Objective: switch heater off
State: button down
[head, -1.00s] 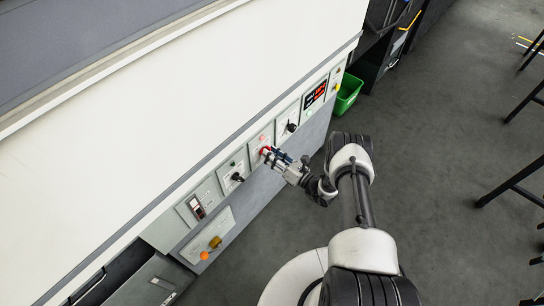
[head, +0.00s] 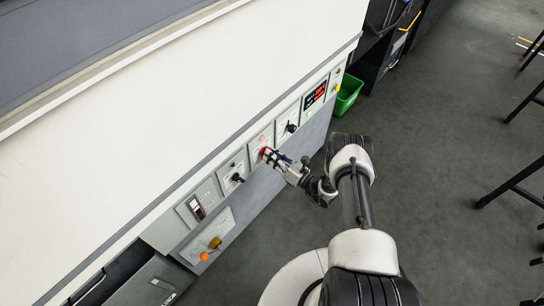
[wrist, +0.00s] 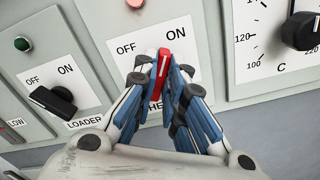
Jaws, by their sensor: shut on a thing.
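The heater panel (wrist: 120,60) is a white plate marked OFF on the left and ON on the right, its lower label mostly covered. Its red switch handle (wrist: 162,68) stands nearly upright in the wrist view, its top just below the ON mark. My gripper (wrist: 166,82) is shut on the red handle, with blue-padded fingers on both sides; they hide its lower part. A pale red lamp (wrist: 136,3) is partly visible above the panel. In the head view my gripper (head: 270,155) reaches the red handle from the lower right.
A loader panel with a black knob (wrist: 53,102) and green lamp (wrist: 22,44) is left of the heater. A black dial (wrist: 300,31) is right. A red-lit display (head: 315,94) and green bin (head: 348,93) stand farther along. Open floor lies right of my arm.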

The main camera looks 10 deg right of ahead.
jog(key=n+b, duration=0.2)
jog(key=n, duration=0.4)
jog(key=n+b, duration=0.1)
jog(key=n, duration=0.5)
jog(key=shift+s+a+b, duration=0.15)
jog(key=shift+a+b, duration=0.05)
jog(key=shift+b, duration=0.15)
dwell(0.5)
jog(key=c, duration=1.7)
grip_release()
jog(key=shift+o, duration=0.2)
jog(key=v, duration=1.2)
